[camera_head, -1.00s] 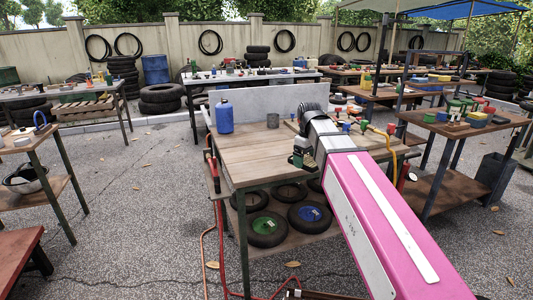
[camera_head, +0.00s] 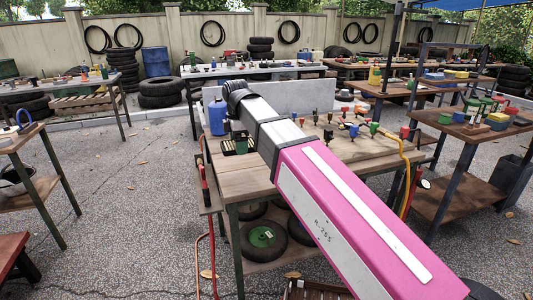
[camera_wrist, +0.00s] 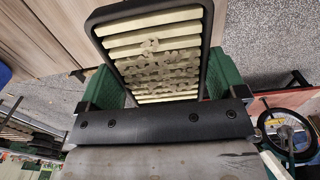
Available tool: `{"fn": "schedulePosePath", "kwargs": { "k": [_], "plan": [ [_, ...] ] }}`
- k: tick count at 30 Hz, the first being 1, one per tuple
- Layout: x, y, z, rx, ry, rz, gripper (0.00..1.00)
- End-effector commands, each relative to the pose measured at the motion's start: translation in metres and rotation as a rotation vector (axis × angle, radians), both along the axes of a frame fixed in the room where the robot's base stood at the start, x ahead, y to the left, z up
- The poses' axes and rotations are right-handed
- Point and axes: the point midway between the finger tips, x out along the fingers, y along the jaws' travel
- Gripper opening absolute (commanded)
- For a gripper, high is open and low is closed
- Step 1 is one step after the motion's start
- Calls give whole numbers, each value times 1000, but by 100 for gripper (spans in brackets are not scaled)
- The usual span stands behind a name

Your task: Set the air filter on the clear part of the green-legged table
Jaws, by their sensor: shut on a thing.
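The air filter, a black frame with dirty cream pleats, fills the upper middle of the wrist view (camera_wrist: 155,57). My gripper (camera_wrist: 155,85) is shut on it, with a green finger on either side. In the head view the filter (camera_head: 240,144) shows small and dark, above the left part of the green-legged table (camera_head: 243,181). The wooden boards also show at the upper left of the wrist view (camera_wrist: 50,40). I cannot tell the filter's height above the boards. My arm hides part of the tabletop.
A blue jug (camera_head: 217,117) stands close behind the filter on the table. Several small fittings (camera_head: 352,130) lie on a mat at the table's right. A grey upright panel (camera_head: 300,97) closes the back. Bare boards show at the table's front left.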

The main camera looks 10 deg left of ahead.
Motion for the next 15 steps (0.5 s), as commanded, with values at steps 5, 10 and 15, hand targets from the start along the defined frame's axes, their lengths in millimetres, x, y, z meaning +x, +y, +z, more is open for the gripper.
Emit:
{"fn": "schedulePosePath", "kwargs": {
  "k": [5, 10, 15],
  "plan": [
    [11, -1, -7, -1, 2, 20, 60],
    [42, -13, -27, -2, 3, 19, 60],
    [73, -26, -47, -1, 2, 19, 60]
  ]
}}
